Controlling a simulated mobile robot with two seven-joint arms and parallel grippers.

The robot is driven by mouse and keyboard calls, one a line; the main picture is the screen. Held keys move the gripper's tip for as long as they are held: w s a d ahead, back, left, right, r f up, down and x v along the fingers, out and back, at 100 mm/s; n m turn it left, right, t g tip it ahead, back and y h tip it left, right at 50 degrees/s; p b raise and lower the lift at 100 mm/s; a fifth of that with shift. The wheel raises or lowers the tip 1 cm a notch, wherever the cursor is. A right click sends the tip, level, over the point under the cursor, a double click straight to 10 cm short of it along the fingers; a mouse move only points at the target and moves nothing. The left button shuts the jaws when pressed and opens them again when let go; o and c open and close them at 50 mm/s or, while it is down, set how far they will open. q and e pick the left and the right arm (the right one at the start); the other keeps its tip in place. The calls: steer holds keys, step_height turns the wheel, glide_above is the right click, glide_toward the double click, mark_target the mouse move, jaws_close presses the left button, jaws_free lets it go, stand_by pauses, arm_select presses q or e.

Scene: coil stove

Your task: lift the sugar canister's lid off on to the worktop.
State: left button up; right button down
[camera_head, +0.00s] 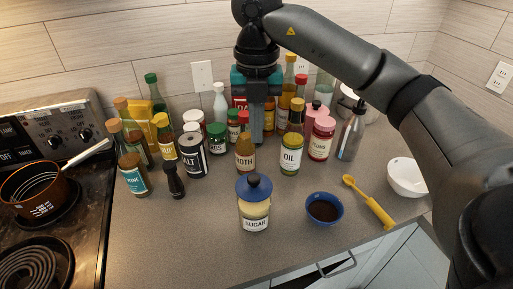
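The sugar canister (255,215) stands upright near the front of the worktop (185,235), its label facing me. Its round blue lid (254,190), with a knob on top, sits on it. My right gripper (257,138) points down behind the canister, over the crowded row of bottles, and is apart from the lid. Its fingers show as one narrow bar, so I cannot tell whether they are open or shut. My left gripper is not in view.
A blue bowl of dark contents (324,208), a yellow spoon (369,203) and a white bowl (407,177) lie to the right. An oil bottle (291,150) and a broth bottle (245,153) stand behind. The stove (60,225) is left. Worktop left of the canister is clear.

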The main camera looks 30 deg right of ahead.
steer(key=shift+r, duration=1.25)
steer(key=c, duration=1.6)
jaws_free()
steer(key=shift+c, duration=1.6)
jaws_free()
steer(key=shift+r+p, duration=0.1)
steer(key=shift+p, duration=0.2)
step_height(320, 180, up, 15)
steer(key=p, duration=0.5)
steer(key=shift+c, duration=0.2)
